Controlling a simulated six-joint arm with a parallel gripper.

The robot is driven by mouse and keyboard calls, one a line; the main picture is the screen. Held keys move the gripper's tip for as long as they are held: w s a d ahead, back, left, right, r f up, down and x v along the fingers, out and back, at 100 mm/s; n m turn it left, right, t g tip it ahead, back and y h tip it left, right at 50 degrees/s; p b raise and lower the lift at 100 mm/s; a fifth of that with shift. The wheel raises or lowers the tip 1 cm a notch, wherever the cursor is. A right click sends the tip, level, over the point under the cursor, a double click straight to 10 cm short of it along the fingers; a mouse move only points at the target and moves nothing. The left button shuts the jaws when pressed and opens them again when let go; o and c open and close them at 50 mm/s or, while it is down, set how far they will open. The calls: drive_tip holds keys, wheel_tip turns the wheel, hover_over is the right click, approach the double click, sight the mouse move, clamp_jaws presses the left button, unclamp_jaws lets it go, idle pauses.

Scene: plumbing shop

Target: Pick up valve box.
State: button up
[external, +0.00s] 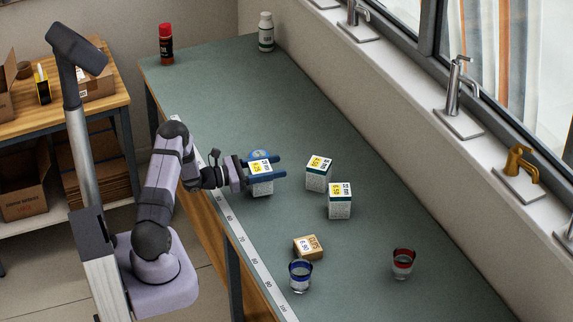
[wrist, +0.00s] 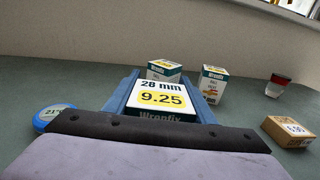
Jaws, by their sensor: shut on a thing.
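My gripper (external: 265,167) has its two blue fingers shut on a white box (external: 262,186) with a yellow label, on the left part of the green bench. In the wrist view the same box (wrist: 160,97) sits between the fingers, and its top reads "28 mm 9.25" with "Wrenfix" on the side. I cannot tell whether it touches the bench. Two similar white boxes with yellow labels stand to the right, one farther back (external: 318,173) and one nearer (external: 340,201). The words "valve box" are not readable on any of them.
A small brown box (external: 308,248), a blue-rimmed glass (external: 300,276) and a red-rimmed glass (external: 403,264) stand toward the front. A red can (external: 166,44) and a white bottle (external: 266,32) stand at the far end.

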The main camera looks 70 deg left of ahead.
wheel_tip(320, 180, up, 9)
drive_tip(key=b, duration=0.1)
drive_tip(key=shift+b, duration=0.4)
wheel_tip(320, 180, up, 5)
drive_tip(key=w+d+f+m+g+h+b, duration=0.1)
drive_tip(key=w+d+m+h+b, duration=0.2)
drive_tip(key=w+d, duration=0.45)
drive_tip(key=w+d+m+g+h+b, duration=0.1)
drive_tip(key=w+d+h+b, duration=0.3)
drive_tip(key=d, duration=0.6)
drive_tip(key=w+d+m+g+h+b, duration=0.2)
drive_tip(key=w+d+b, duration=0.1)
drive_tip(key=d, duration=0.7)
drive_tip(key=w+d+m+g+h+b, duration=0.1)
drive_tip(key=w+d+b, duration=0.2)
drive_tip(key=d, duration=0.6)
wheel_tip(320, 180, down, 10)
drive_tip(key=p, duration=0.1)
drive_tip(key=shift+s+f, duration=0.15)
drive_tip(key=shift+s, duration=0.1)
drive_tip(key=shift+f, duration=0.1)
